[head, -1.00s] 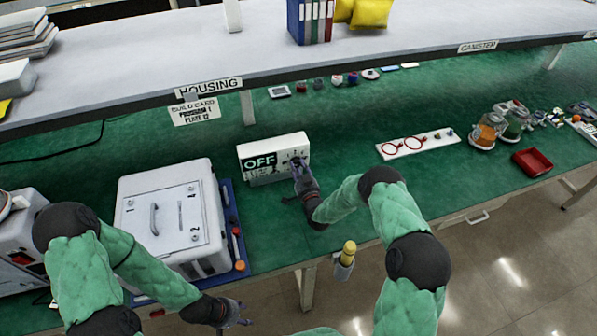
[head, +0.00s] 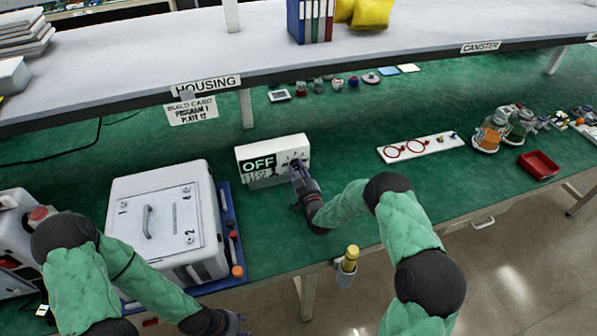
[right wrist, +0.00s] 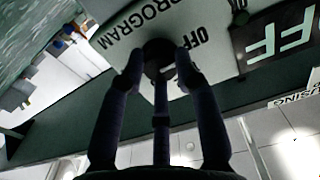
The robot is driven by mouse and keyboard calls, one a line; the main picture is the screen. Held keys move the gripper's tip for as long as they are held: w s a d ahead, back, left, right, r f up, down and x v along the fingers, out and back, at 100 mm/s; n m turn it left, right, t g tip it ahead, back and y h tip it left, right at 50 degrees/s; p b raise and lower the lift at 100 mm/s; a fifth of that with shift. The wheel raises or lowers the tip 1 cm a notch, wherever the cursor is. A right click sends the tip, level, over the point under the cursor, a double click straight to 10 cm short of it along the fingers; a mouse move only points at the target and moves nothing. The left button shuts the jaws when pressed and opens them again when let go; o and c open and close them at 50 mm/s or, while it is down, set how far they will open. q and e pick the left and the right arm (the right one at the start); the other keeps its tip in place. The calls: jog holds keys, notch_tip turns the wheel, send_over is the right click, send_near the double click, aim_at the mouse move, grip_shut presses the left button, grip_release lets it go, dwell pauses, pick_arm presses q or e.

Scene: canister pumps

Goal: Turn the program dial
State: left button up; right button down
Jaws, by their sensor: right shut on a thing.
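The program dial is a dark round knob (right wrist: 158,56) on the face of a white box (head: 250,153) on the green bench. The box has a black panel reading "OFF" (head: 258,163). In the right wrist view, "PROGRAM" and "OFF" are printed around the dial. My right gripper (right wrist: 160,65) is shut on the dial, its dark fingers around the rim. In the head view my right gripper (head: 297,170) covers most of the dial. My left gripper (head: 235,325) is low at the bottom edge, away from the box; its fingers are too small and dark to read.
A white lidded housing (head: 160,215) stands on a blue tray (head: 231,220) left of the box. A build card (head: 191,111) reading program 1 hangs from the shelf edge. A white board with red rings (head: 421,147) lies right. Green bench lies clear between.

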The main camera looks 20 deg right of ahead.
jog(key=shift+a+f, duration=0.1)
jog(key=shift+f, duration=0.05)
jog(key=c, duration=0.9)
grip_release()
jog(key=shift+s, duration=0.15)
jog(key=s, duration=0.7)
jog(key=shift+s, duration=0.15)
